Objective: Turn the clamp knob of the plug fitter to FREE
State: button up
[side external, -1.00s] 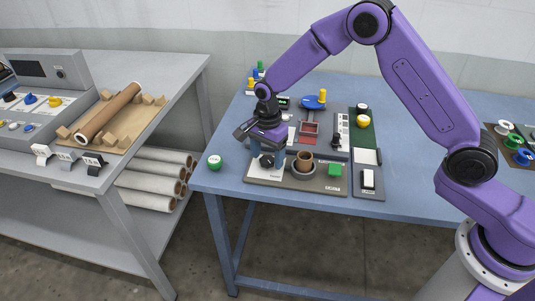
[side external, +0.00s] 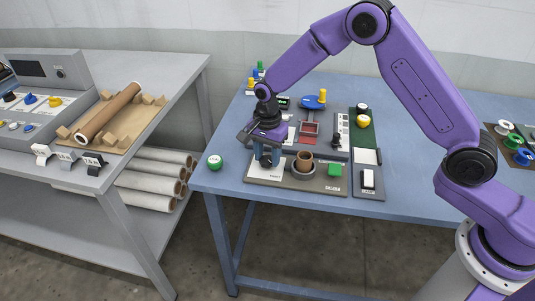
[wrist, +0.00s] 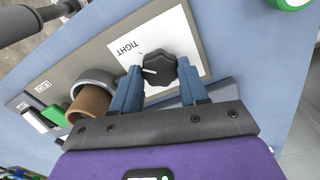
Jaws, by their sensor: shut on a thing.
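The clamp knob (wrist: 158,68) is black and lobed, with a white pointer line. It stands on a white plate (wrist: 190,35) lettered TIGHT, and its pointer aims to the left in the wrist view, a little below that word. No FREE lettering shows there. My gripper (wrist: 160,75) has its two blue fingers on either side of the knob and is shut on it. In the side external view my gripper (side external: 264,161) is over the left end of the plug fitter (side external: 313,184), mostly hiding the knob.
A brown plug stands in a grey ring (side external: 303,171) just right of my gripper, with a green block (side external: 334,169) beyond it. Other panels (side external: 367,178) stand to the right.

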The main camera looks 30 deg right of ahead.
aim_at(267, 159)
jog(key=n, duration=1.5)
jog(key=shift+a, duration=0.1)
jog(key=n, duration=0.5)
jog(key=shift+n, duration=0.3)
jog(key=n, duration=0.5)
jog(key=shift+n, duration=0.3)
jog(key=o, duration=1.1)
jog(key=shift+c, duration=0.2)
jog(key=shift+r, duration=0.15)
notch_tip(267, 159, up, 17)
